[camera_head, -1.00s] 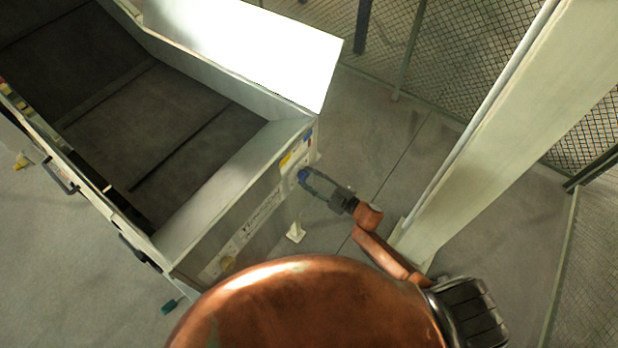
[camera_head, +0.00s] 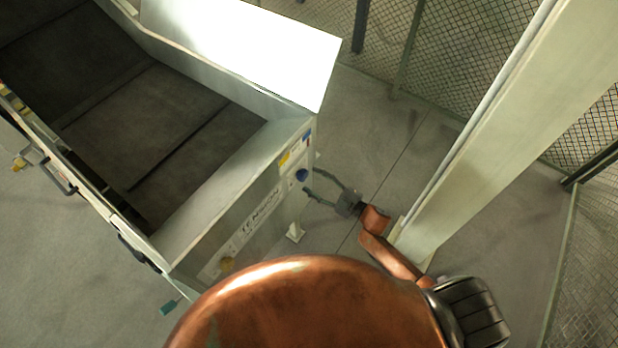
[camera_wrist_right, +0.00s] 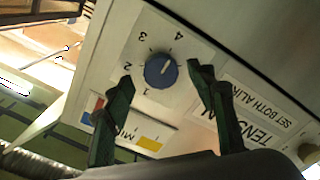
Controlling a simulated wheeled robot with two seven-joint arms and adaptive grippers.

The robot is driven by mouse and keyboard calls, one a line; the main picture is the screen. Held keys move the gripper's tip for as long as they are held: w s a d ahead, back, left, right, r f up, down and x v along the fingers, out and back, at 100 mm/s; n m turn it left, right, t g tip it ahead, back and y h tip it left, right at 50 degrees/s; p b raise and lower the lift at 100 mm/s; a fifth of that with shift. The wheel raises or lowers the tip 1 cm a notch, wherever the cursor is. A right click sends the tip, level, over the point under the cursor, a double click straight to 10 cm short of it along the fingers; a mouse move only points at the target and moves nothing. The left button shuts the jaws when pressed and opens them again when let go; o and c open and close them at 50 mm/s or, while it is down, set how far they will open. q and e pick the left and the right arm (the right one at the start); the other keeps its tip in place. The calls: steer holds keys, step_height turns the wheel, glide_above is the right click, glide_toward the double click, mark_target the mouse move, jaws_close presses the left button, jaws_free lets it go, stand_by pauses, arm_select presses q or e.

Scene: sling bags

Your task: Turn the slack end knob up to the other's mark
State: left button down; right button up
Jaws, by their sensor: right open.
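A blue knob (camera_head: 302,175) sits at the far end of the conveyor's end panel. In the right wrist view the blue knob (camera_wrist_right: 160,70) is on a white plate numbered 1 to 4, and its pale pointer line slants up and right, roughly toward the 4. A yellowish knob (camera_head: 227,264) sits at the near end of the panel; its mark is too small to read. My right gripper (camera_head: 308,181) is open and empty, its fingertips just off the blue knob. It also shows in the right wrist view (camera_wrist_right: 163,78), its fingers apart below the knob. My left gripper is out of view.
A label reading TENSION (camera_head: 258,212) lies between the knobs. Blue and yellow stickers are beside the blue knob. A pale post (camera_head: 500,140) stands right of my right arm, with mesh fencing (camera_head: 480,50) behind. Floor between panel and post is clear.

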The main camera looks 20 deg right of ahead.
steer(key=v, duration=0.9)
steer(key=s+d+f+m+g+h+b, duration=0.1)
steer(key=s+d+f+m+h+b, duration=0.25)
steer(key=f, duration=0.95)
steer(key=s+d+f+m+g+h+b, duration=0.1)
steer(key=s+d+f+m+h+b, duration=0.3)
steer(key=f, duration=0.8)
steer(key=s+d+f+m+g+h, duration=0.2)
steer(key=d+f, duration=0.3)
steer(key=f, duration=0.8)
steer(key=s+a+f+m+g+h+b, duration=0.1)
steer(key=s+f+g+b, duration=0.3)
steer(key=s+f, duration=1)
steer(key=s+a+f+m+g+b, duration=0.2)
steer(key=s+f, duration=1.2)
steer(key=s, duration=0.7)
steer(key=m+g+b, duration=0.1)
steer(key=m+g, duration=0.1)
steer(key=g, duration=0.1)
steer(key=shift+s+a+m+h+b, duration=0.2)
steer(key=shift+s+m+h+b, duration=0.1)
steer(key=shift+m+h+b, duration=0.05)
